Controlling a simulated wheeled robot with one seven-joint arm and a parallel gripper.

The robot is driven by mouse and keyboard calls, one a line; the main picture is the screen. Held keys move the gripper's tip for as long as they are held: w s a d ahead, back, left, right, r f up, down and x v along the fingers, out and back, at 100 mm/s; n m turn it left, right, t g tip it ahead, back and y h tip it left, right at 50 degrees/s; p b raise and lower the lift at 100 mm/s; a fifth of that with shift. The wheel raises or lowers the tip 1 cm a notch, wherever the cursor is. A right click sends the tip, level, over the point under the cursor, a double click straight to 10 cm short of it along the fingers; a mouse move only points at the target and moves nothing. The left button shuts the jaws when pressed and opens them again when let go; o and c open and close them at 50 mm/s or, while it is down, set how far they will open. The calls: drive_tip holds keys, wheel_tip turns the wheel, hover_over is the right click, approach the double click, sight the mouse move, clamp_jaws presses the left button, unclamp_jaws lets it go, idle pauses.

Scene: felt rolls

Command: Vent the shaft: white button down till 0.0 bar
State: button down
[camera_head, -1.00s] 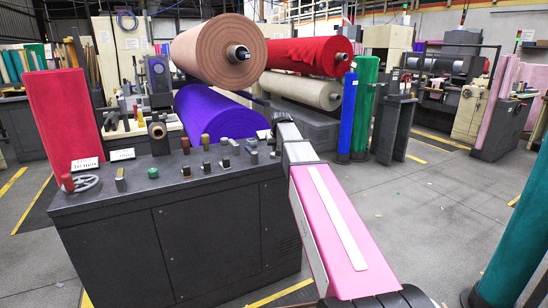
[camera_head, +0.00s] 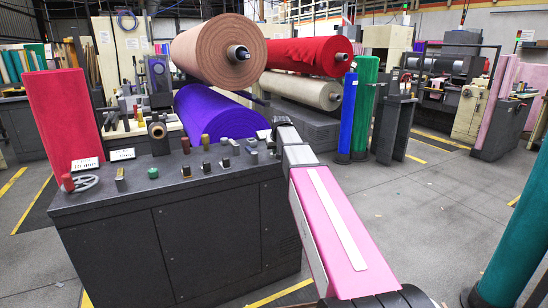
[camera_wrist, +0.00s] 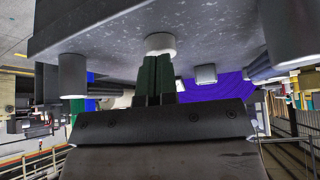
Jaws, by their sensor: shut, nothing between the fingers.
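In the wrist view, a round white button (camera_wrist: 160,41) sits on the speckled grey panel face, which shows tilted at the top. My gripper (camera_wrist: 158,58) is shut and empty. Its dark green fingers are together, with their tips at the button, seemingly against it. How far the button is pressed cannot be told. In the head view, my gripper (camera_head: 270,137) is at the right end of the dark control desk (camera_head: 180,225), and the white button is not distinguishable there. Two small white display plates (camera_head: 86,164) stand on the desk; their lettering is too small to read surely.
Grey posts (camera_wrist: 72,76) flank the button, and a small pale square control (camera_wrist: 205,74) is close by. A purple roll (camera_head: 215,112) lies behind.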

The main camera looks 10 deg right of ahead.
drive_tip(key=shift+f, duration=1.1)
drive_tip(key=shift+r, duration=0.15)
idle(3.8)
drive_tip(key=shift+r, duration=2.9)
drive_tip(key=a+v, duration=0.1)
drive_tip(key=v, duration=1)
drive_tip(key=s+f+g, duration=0.2)
drive_tip(key=s+f, duration=0.3)
drive_tip(key=f, duration=0.6)
drive_tip(key=s+f+g, duration=0.1)
drive_tip(key=s+f, duration=0.5)
drive_tip(key=f, duration=0.6)
drive_tip(key=s+f+m+g, duration=0.1)
drive_tip(key=s+f+g, duration=0.2)
drive_tip(key=s+f, duration=1.5)
drive_tip(key=shift+s+d+h, duration=0.2)
drive_tip(key=shift+s+h, duration=0.1)
drive_tip(key=shift+s, duration=0.05)
